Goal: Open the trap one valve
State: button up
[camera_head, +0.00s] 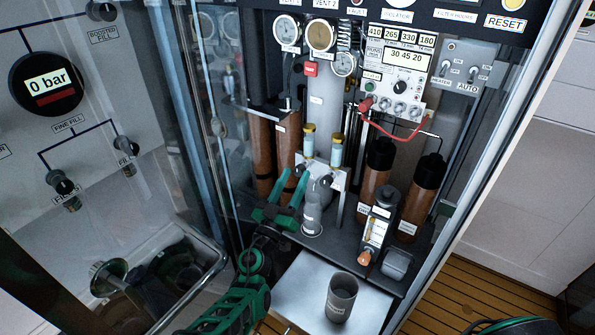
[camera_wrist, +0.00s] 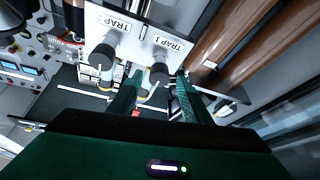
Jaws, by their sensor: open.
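The trap one valve (camera_wrist: 160,71) is a dark round knob below a white plate labelled TRAP 1 in the wrist view. A second similar knob, the trap two valve (camera_wrist: 102,57), sits to its left under the TRAP 2 label. My gripper (camera_wrist: 159,84) is open, with one green finger on each side of the trap one knob. I cannot tell whether either finger touches it. In the head view my gripper (camera_head: 283,197) reaches from the lower left to the white valve plate (camera_head: 334,177). The labels are too small to read there.
Brown cylinders (camera_head: 286,146) stand behind my gripper. A grey cup (camera_head: 341,297) stands on a pale shelf (camera_head: 300,285) in front. The cabinet's glass door (camera_head: 195,130) is on the left, and its frame (camera_head: 480,150) on the right. Gauges (camera_head: 320,36) are above.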

aim_at(297, 172)
jog(key=shift+x, duration=1.55)
jog(key=c, duration=1)
jog(key=shift+c, duration=0.2)
jog(key=shift+n, duration=0.3)
